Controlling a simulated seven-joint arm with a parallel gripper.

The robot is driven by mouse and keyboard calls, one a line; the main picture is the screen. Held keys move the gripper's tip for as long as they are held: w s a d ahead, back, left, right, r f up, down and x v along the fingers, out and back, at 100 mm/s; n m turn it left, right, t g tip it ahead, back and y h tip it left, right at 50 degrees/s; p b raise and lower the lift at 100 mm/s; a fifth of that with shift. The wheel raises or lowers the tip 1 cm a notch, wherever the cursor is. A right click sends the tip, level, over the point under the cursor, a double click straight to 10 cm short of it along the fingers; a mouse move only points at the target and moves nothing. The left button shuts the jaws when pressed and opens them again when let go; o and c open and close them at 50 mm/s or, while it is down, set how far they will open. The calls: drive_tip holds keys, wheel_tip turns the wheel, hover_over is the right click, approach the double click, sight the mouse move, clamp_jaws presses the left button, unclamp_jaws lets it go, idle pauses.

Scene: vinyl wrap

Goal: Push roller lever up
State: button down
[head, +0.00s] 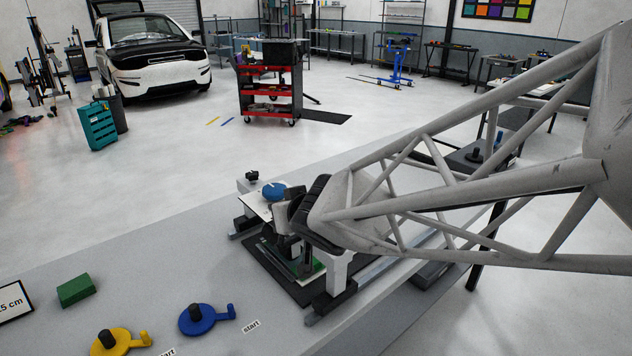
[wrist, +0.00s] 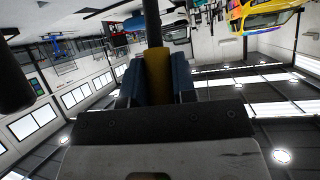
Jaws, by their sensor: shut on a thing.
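In the head view, a small roller machine stands on the grey bench, with a black base (head: 290,285) and a pale post (head: 338,272). My gripper (head: 285,222) is at the machine and hides much of its middle. In the wrist view, my gripper (wrist: 157,85) has its blue-grey fingers shut on a yellow piece (wrist: 157,68). A dark rod (wrist: 152,25) extends from that piece; it appears to be the roller lever. How far the lever is raised cannot be told. The lever is hidden in the head view.
A blue round knob (head: 274,191) sits at the machine's far side. On the near bench are a green block (head: 76,290), a yellow crank piece (head: 112,342) and a blue crank piece (head: 200,320).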

drive_tip(key=shift+w+a+r+g, duration=0.1)
drive_tip(key=shift+w+a+g, duration=0.1)
drive_tip(key=shift+g, duration=0.1)
idle(0.4)
drive_tip(key=c, duration=0.9)
unclamp_jaws()
drive_tip(key=shift+s+d+r, duration=0.1)
drive_tip(key=shift+v, duration=3.7)
drive_tip(key=shift+s, duration=0.1)
